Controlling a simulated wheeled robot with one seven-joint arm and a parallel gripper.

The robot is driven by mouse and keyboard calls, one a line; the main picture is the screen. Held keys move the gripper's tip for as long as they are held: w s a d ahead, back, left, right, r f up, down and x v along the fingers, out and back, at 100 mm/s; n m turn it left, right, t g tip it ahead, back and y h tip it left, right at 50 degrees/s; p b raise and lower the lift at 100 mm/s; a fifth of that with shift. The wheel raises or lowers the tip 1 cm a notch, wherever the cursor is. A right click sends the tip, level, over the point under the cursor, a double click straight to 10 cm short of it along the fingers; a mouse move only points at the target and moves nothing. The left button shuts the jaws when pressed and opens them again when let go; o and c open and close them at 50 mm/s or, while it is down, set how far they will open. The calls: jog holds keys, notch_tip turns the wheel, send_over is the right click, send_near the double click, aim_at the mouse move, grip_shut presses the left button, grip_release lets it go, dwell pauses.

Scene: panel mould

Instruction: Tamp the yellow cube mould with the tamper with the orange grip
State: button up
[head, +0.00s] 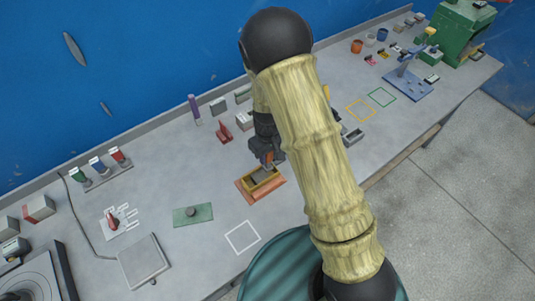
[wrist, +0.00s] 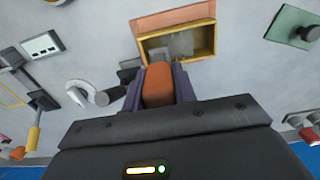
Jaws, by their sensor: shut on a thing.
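My gripper (head: 268,158) is shut on the orange grip (wrist: 158,85) of the tamper, which sits between the two fingers in the wrist view. The yellow mould (head: 268,187) is an open box on an orange mat (head: 243,194), just below my gripper in the head view. The mould (wrist: 206,42) also shows beyond the fingertips in the wrist view. Grey shows inside it. The tamper's lower end is mostly hidden, and I cannot tell whether it touches what is in the mould.
A green plate with a dark knob (head: 191,212) and a white square outline (head: 242,237) lie left and in front of the mould. A red bracket (head: 224,132) and grey blocks stand behind it. My arm hides part of the bench to the right.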

jog(key=shift+f+b, duration=1.1)
jog(key=shift+f, duration=0.5)
jog(key=shift+r, duration=0.1)
jog(key=shift+r+p, duration=1.4)
jog(key=shift+r, duration=0.35)
jog(key=shift+f+b, duration=1.35)
jog(key=shift+f, duration=0.5)
jog(key=shift+r, duration=0.1)
jog(key=shift+r+p, duration=1.35)
jog(key=shift+r, duration=0.4)
jog(key=shift+f, duration=0.15)
